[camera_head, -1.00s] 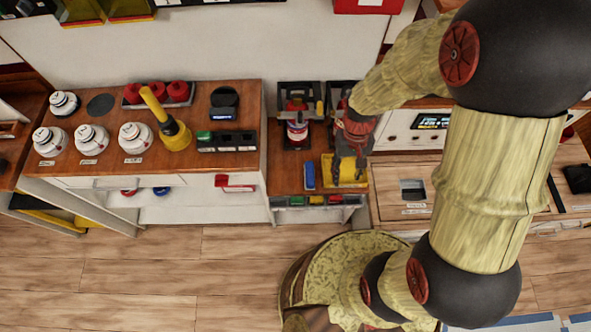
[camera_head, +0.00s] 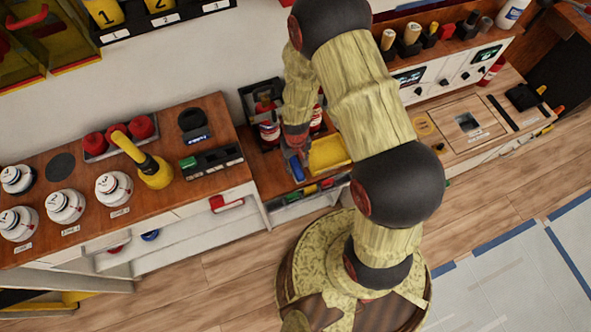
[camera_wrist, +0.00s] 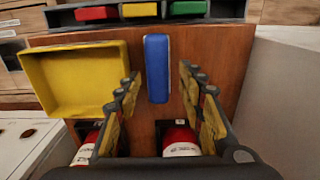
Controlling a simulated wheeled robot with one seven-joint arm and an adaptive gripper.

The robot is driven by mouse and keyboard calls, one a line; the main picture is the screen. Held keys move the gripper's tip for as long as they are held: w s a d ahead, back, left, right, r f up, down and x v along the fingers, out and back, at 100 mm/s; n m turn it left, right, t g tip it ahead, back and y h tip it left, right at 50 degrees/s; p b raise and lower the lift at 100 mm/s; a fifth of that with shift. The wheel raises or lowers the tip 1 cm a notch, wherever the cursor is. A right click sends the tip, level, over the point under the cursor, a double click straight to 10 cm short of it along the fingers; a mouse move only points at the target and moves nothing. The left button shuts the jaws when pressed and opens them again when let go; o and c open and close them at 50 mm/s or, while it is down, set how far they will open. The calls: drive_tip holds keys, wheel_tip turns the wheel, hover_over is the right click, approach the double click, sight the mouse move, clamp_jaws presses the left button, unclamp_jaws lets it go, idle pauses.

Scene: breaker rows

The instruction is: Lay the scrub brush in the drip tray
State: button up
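The scrub brush (camera_wrist: 157,68) is a long blue block lying on the brown wooden counter; its bristles do not show. In the head view the brush (camera_head: 297,169) is partly hidden by my gripper. The drip tray (camera_wrist: 84,109) is a shallow yellow tray beside the brush, empty where I can see into it. It also shows in the head view (camera_head: 340,165). My gripper (camera_wrist: 160,76) is open and empty, with its fingers on either side of the brush in the wrist view. I cannot tell how far above the brush it is.
Red-and-white cans (camera_wrist: 181,138) stand in dark holders behind the brush. A white cabinet side (camera_wrist: 283,90) rises close beside the brush. Bare wood lies around the brush.

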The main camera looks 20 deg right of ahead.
sight(297, 167)
wheel_tip(297, 167, down, 5)
drive_tip(key=shift+w+d+f+b, duration=0.15)
drive_tip(key=shift+b, duration=0.8)
drive_tip(key=c, duration=0.3)
clamp_jaws()
